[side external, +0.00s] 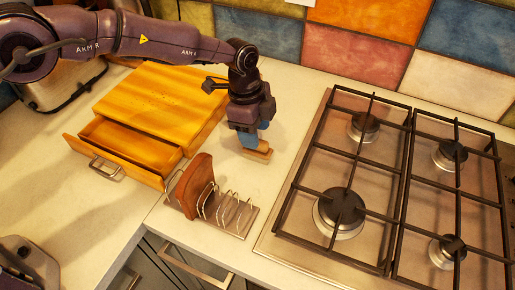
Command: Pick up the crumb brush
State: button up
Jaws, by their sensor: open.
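A small light-wood piece, which looks like the crumb brush (263,152), lies on the pale counter between the wooden box and the stove. My gripper (250,140) points down right over it, with its bluish fingers at the wooden piece. The gripper is open. The fingers hide part of the piece, and I cannot tell whether they touch it or stand around it.
A wire toast rack (232,213) holding a brown slab (195,186) stands just in front. A wooden box (158,101) with its drawer (130,146) pulled out is on the left. The gas stove (282,226) is on the right. A tiled wall (365,58) closes the back.

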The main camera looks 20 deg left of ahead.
jog(key=f, duration=0.3)
jog(key=shift+d+f, duration=0.15)
jog(key=shift+d, duration=0.15)
jog(key=shift+c, duration=0.5)
grip_shut()
notch_tip(320, 180, up, 10)
jog(key=shift+r, duration=0.1)
